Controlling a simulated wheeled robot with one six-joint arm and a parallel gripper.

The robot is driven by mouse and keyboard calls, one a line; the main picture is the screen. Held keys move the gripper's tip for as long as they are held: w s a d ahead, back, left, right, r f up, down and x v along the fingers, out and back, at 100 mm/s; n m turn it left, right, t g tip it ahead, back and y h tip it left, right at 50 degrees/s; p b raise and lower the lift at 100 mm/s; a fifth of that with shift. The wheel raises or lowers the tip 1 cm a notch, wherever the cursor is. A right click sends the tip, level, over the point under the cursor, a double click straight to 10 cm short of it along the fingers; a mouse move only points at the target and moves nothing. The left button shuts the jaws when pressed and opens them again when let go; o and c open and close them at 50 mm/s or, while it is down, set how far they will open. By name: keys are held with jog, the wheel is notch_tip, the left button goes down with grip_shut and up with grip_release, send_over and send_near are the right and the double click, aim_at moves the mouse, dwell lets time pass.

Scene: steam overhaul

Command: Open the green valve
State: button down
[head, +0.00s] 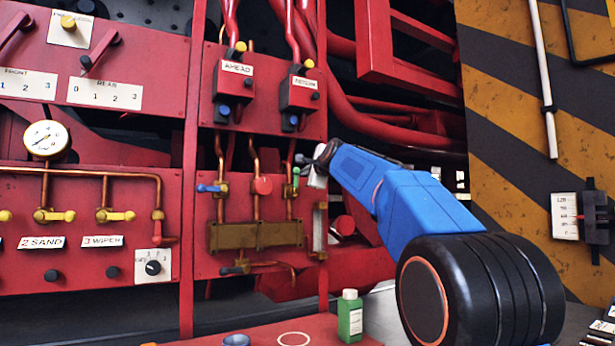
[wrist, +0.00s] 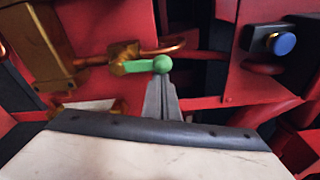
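The green valve is a small lever with a round knob on a brass body, on a copper pipe. In the head view its green handle (head: 296,174) stands roughly upright on the red panel, just left of my gripper (head: 308,161). In the wrist view the green lever (wrist: 138,67) lies sideways, with its knob at the right end. My gripper's fingers (wrist: 163,82) are together, forming one narrow grey wedge. Their tips are at the knob's lower edge, and the knob is not seen between them. I cannot tell if they touch it.
A blue valve handle (head: 208,188) and a red round knob (head: 263,185) sit left of the green one. A brass block (head: 255,235) is below. A vertical gauge glass (head: 320,230) stands close at the right. A green bottle (head: 350,314) stands on the red surface below.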

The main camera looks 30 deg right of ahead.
jog(key=shift+a+r, duration=0.1)
jog(key=shift+a, duration=0.15)
dwell(0.5)
